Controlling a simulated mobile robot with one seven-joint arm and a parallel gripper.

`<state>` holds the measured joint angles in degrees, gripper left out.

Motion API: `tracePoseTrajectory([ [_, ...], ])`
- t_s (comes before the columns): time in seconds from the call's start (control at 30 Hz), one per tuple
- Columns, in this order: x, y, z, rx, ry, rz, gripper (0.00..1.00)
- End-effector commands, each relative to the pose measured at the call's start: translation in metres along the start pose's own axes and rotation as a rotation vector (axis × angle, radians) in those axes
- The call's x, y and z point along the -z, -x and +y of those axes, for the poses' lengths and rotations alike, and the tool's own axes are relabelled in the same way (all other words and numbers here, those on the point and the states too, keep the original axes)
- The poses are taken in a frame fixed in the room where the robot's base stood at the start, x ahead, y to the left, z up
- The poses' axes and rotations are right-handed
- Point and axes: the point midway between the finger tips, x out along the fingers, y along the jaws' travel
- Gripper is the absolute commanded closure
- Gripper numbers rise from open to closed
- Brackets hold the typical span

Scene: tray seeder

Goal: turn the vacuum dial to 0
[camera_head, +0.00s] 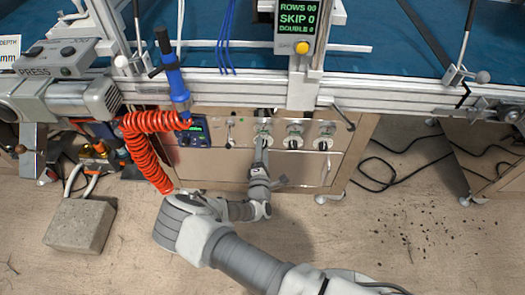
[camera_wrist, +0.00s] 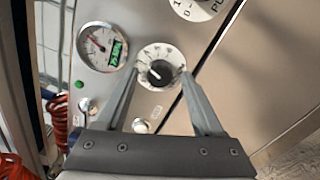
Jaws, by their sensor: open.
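A round white dial with a black knob (camera_wrist: 161,72) sits on the metal panel in the middle of the wrist view. Its markings are too small to read, so I cannot tell its setting or confirm that it is the vacuum dial. My gripper (camera_wrist: 160,75) is open, with one fingertip on each side of the knob; I cannot tell whether they touch it. In the head view my gripper (camera_head: 262,147) reaches up to the leftmost of three dials (camera_head: 263,128) and partly covers it. The middle dial (camera_head: 294,138) and right dial (camera_head: 325,140) stand beside it.
A round gauge with a green display (camera_wrist: 101,46), a green button (camera_wrist: 80,84) and a white-faced dial (camera_wrist: 196,6) are close to my fingers. A red coiled hose (camera_head: 146,145) hangs left of the panel. A concrete block (camera_head: 80,225) and black cables (camera_head: 385,170) are on the floor.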

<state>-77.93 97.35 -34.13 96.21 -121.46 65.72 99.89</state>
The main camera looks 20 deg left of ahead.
Motion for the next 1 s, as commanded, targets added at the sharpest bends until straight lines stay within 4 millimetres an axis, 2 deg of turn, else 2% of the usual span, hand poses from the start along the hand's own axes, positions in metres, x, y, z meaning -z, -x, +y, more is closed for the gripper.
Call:
tracePoseTrajectory([
  [0.17,-0.0001,0.0,0.0003,0.0,0.0,0.0,0.33],
  [0.53,-0.0001,0.0003,0.0002,0.0,0.0,0.0,0.99],
  [1.0,-0.001,0.0002,0.0019,0.0,0.066,-0.001,1.0],
])
